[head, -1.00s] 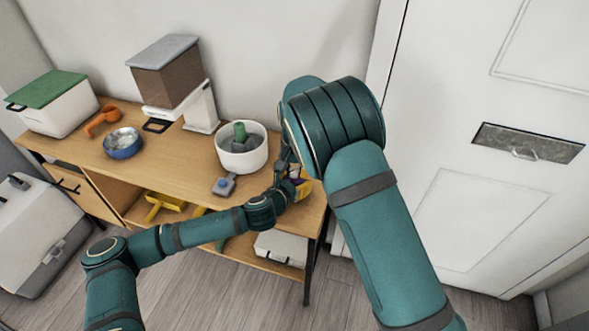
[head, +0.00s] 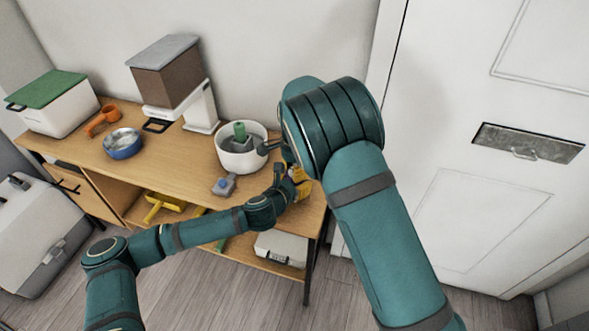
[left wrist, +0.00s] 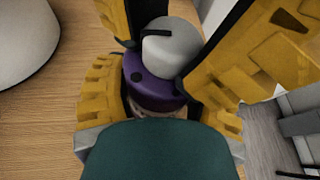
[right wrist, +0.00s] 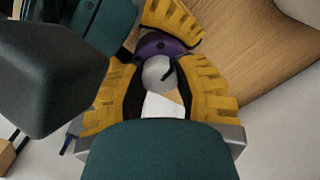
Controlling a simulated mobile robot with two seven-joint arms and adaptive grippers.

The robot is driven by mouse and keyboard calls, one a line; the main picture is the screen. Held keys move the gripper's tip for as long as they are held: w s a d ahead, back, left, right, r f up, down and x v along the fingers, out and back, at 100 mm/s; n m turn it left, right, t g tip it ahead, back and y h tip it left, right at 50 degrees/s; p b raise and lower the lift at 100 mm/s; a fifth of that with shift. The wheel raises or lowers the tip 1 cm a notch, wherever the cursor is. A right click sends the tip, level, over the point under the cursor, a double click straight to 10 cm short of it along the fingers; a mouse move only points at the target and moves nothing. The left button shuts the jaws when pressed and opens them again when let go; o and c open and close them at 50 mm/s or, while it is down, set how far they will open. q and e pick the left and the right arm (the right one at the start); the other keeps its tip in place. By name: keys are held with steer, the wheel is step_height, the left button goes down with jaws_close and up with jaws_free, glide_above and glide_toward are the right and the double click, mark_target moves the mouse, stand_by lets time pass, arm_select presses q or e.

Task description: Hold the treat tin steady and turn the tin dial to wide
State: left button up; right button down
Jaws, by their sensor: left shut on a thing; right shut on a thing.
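The treat tin is a small purple round body that shows in the left wrist view (left wrist: 155,97) and at the top of the right wrist view (right wrist: 152,45). A pale grey round dial (left wrist: 172,48) with a black pointer mark sits on it; the dial also shows in the right wrist view (right wrist: 158,74). My left gripper (left wrist: 152,92) is shut on the tin's body, yellow fingers on both sides. My right gripper (right wrist: 160,78) is shut on the dial. In the head view the hands (head: 298,182) mostly hide the tin. I cannot read the dial setting.
The tin is near the right end of the wooden counter (head: 180,160). A white bowl (head: 240,160) with a green-handled thing stands close by on the left, a small grey-blue gadget (head: 224,185) in front. A blue bowl (head: 122,143) stands farther left; a white door is on the right.

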steer(key=shift+m, duration=1.1)
steer(key=c, duration=0.6)
jaws_free()
steer(key=shift+s, duration=0.1)
